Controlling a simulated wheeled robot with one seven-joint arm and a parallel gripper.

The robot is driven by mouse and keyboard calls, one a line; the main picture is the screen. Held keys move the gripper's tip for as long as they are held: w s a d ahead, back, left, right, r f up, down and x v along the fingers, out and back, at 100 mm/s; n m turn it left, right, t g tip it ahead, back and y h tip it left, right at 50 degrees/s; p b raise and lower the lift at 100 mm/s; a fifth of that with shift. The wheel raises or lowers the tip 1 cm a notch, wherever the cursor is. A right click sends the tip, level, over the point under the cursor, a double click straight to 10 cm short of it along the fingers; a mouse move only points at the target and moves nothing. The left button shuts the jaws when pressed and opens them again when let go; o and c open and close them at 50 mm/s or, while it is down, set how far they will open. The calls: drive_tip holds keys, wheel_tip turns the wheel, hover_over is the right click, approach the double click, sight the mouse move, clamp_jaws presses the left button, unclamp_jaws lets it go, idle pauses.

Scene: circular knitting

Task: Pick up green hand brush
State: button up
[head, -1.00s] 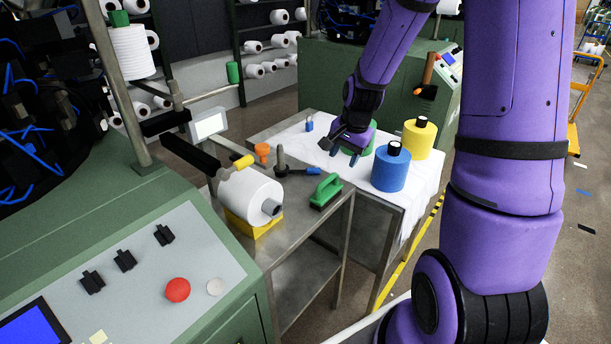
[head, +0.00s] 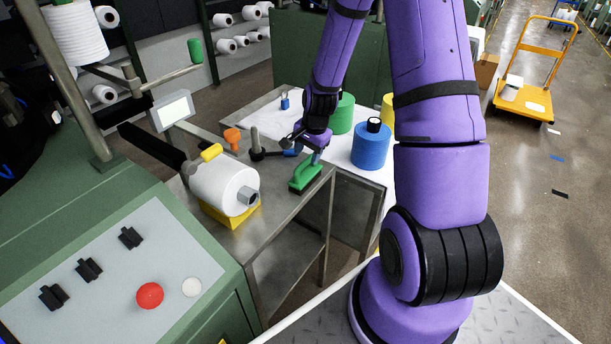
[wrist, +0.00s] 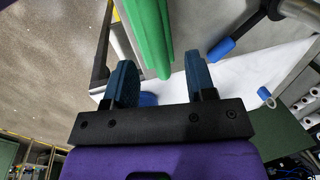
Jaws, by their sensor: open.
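The green hand brush (head: 304,176) with dark bristles lies on the metal table, near its front right edge, in the head view. My gripper (head: 304,148) is just behind and above the brush in that view. In the wrist view the green brush (wrist: 150,35) reaches down from the top, and its end lies between my two blue fingertips (wrist: 158,72). The fingers are apart and do not appear to grip the brush.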

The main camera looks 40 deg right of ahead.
sight(305, 161)
drive_tip(key=shift+w+a+f, duration=0.1)
drive_tip(key=shift+a+f, duration=0.05)
drive_tip(key=shift+f, duration=0.6)
drive_tip(key=shift+w+a+f, duration=0.1)
drive_tip(key=shift+f, duration=0.7)
drive_tip(key=shift+w+a+f, duration=0.1)
drive_tip(key=shift+a+f, duration=0.05)
drive_tip(key=shift+f, duration=0.6)
clamp_jaws()
